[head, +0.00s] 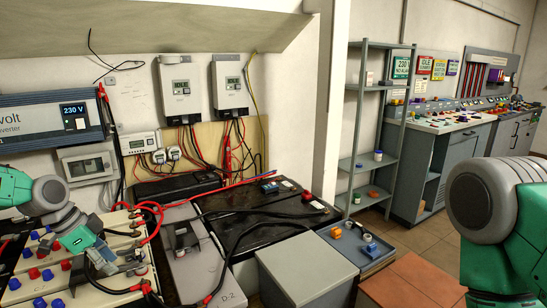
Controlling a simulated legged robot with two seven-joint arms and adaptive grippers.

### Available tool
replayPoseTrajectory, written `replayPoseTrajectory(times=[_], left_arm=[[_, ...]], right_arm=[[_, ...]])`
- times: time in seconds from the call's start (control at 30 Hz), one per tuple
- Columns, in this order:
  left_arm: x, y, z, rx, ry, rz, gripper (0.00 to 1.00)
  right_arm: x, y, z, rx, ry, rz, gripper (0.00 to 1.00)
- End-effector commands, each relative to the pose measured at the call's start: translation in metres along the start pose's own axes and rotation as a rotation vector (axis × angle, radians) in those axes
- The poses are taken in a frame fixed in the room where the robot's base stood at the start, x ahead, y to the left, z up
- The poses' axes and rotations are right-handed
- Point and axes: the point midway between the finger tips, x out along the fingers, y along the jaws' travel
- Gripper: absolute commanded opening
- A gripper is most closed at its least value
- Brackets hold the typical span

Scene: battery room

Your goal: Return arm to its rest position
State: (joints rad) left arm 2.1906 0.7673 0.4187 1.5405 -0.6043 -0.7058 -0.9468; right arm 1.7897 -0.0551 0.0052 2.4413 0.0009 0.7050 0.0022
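My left arm comes in from the left edge, green and dark grey. Its gripper (122,262) points down to the right, low over the pale units with red and blue terminals. The fingers are small and mixed with black and red cables, so I cannot tell whether they are open or touching anything. My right arm (490,215) shows as a large dark grey and green joint at the right edge; its gripper is out of view.
Pale units with cables (75,270) lie at lower left. A grey box (305,268) and a blue-grey tray (358,250) with small parts stand to the right. An inverter (50,120) hangs on the wall. A shelf (365,162) stands behind. Tiled floor is open at lower right.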

Motion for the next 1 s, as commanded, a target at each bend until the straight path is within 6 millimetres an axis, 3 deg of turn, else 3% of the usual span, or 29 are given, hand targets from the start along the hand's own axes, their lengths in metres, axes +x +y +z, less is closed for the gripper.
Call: replayPoseTrajectory(times=[0.37,0.47,0.53,0.67,0.73,0.8,0.87,1.0], left_arm=[[0.083,0.078,-0.012,-0.146,-0.015,0.054,0.31],[0.114,0.113,-0.009,-0.223,-0.03,0.072,0.31],[0.138,0.146,-0.001,-0.297,-0.052,0.083,0.31],[0.18,0.227,0.036,-0.491,-0.126,0.076,0.31],[0.192,0.269,0.065,-0.606,-0.176,0.042,0.31],[0.195,0.304,0.097,-0.712,-0.225,-0.012,0.31],[0.191,0.327,0.122,-0.786,-0.261,-0.067,0.31],[0.174,0.355,0.162,-0.891,-0.304,-0.185,0.31]], right_arm=[[0.0,0.0,0.0,0.001,0.0,0.001,0.78],[0.0,0.0,0.0,0.001,0.0,0.0,0.78],[0.0,0.0,0.0,0.001,0.0,0.0,0.78],[0.0,0.0,0.0,0.001,0.0,0.0,0.78],[0.0,0.0,0.0,0.001,0.0,0.0,0.78],[0.0,0.0,0.0,0.001,0.0,0.0,0.78],[0.0,0.0,0.0,0.001,0.0,0.0,0.78],[0.0,0.0,0.0,0.001,0.0,0.0,0.78]])
